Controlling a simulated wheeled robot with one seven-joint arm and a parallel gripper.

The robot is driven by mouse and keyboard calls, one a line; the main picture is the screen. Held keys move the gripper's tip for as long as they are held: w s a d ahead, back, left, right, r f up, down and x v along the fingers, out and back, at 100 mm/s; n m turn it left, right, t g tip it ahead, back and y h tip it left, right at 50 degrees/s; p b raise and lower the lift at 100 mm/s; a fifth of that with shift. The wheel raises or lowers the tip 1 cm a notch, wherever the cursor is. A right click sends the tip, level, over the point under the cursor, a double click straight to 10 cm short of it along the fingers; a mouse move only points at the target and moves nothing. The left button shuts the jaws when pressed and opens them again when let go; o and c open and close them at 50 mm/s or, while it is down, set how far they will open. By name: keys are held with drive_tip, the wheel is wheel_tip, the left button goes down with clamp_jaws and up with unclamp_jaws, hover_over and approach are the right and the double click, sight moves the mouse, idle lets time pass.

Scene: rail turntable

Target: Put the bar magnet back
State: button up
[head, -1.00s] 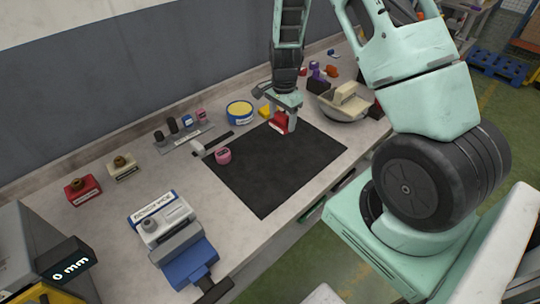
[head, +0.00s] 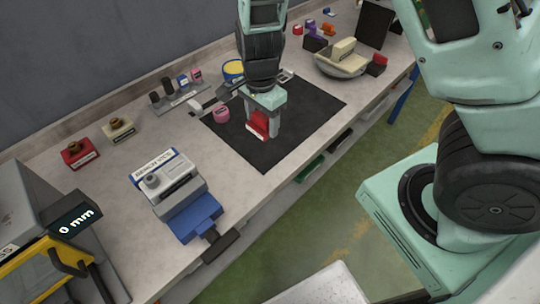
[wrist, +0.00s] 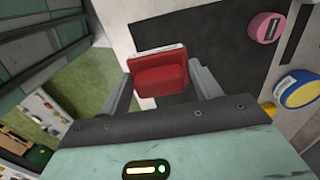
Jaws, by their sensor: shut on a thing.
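My gripper (head: 264,132) is shut on a red block with a pale edge (head: 257,122), which looks like the bar magnet. It is over the black mat (head: 310,108) in the head view; the gap below it is hard to judge. In the wrist view the red block (wrist: 160,74) sits between the two grey fingers of my gripper (wrist: 163,84), its pale edge along the top. The mat (wrist: 220,45) shows behind it.
A pink roll (head: 221,115) sits on the mat's left side. Behind stand a rack of small cylinders (head: 183,93) and a yellow-blue tin (head: 233,69). A grey bowl (head: 340,66) is at right, a blue vise (head: 185,205) at front left. The mat's right part is clear.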

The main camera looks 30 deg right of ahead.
sight(263, 154)
wheel_tip(263, 154, down, 10)
drive_tip(key=shift+s+a+r, duration=0.1)
idle(0.4)
drive_tip(key=shift+f, duration=0.3)
drive_tip(key=o, duration=1.3)
drive_tip(key=shift+r, duration=0.1)
